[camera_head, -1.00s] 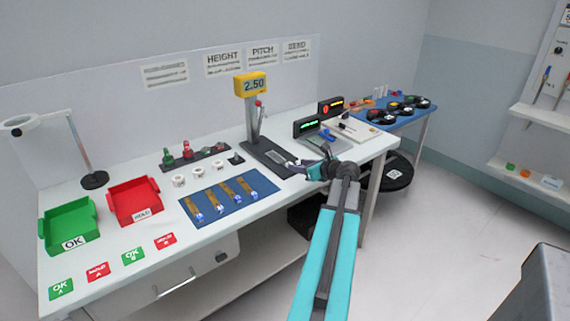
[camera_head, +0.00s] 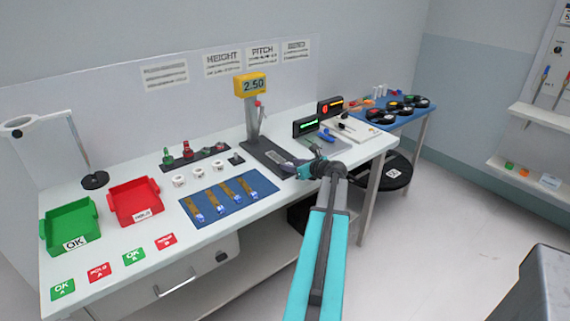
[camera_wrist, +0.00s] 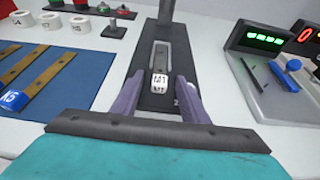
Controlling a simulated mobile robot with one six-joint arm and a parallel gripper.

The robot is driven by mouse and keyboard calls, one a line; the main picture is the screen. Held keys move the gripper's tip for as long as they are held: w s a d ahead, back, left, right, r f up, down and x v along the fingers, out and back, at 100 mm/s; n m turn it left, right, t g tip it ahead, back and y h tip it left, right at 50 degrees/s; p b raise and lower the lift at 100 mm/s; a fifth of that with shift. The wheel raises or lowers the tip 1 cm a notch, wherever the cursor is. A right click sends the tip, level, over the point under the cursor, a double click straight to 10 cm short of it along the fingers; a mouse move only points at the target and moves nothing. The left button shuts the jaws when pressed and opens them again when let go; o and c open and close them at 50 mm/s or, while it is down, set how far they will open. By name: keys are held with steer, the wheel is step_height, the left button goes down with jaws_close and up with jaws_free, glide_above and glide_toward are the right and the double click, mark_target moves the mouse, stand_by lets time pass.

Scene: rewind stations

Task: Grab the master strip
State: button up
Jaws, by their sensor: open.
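The master strip seems to be the grey piece with a white tag (camera_wrist: 159,82) at its near end, its print small and hard to read. It lies on the black base of the gauge stand (camera_wrist: 153,102), lengthwise away from me. My gripper (camera_wrist: 159,88) is open, with one finger on each side of the white tag and a gap on both sides. In the head view my gripper (camera_head: 296,168) is at the front end of the gauge base; the strip is small there and its near end is hidden.
Left of the base is a blue mat (camera_head: 228,205) with several brown, blue-tagged strips. A yellow display reading 2.50 (camera_head: 250,85) tops the gauge post. White rolls (camera_wrist: 80,23) stand behind the mat. A blue-handled tool (camera_wrist: 286,77) lies on a grey pad to the right.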

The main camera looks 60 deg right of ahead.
steer(key=shift+c, duration=0.2)
jaws_close()
steer(key=shift+r, duration=0.15)
steer(key=shift+r, duration=1.25)
steer(key=s+a+r+b, duration=0.2)
steer(key=s+a, duration=0.7)
steer(key=s, duration=0.4)
steer(key=shift+s, duration=0.15)
steer(key=shift+r, duration=0.1)
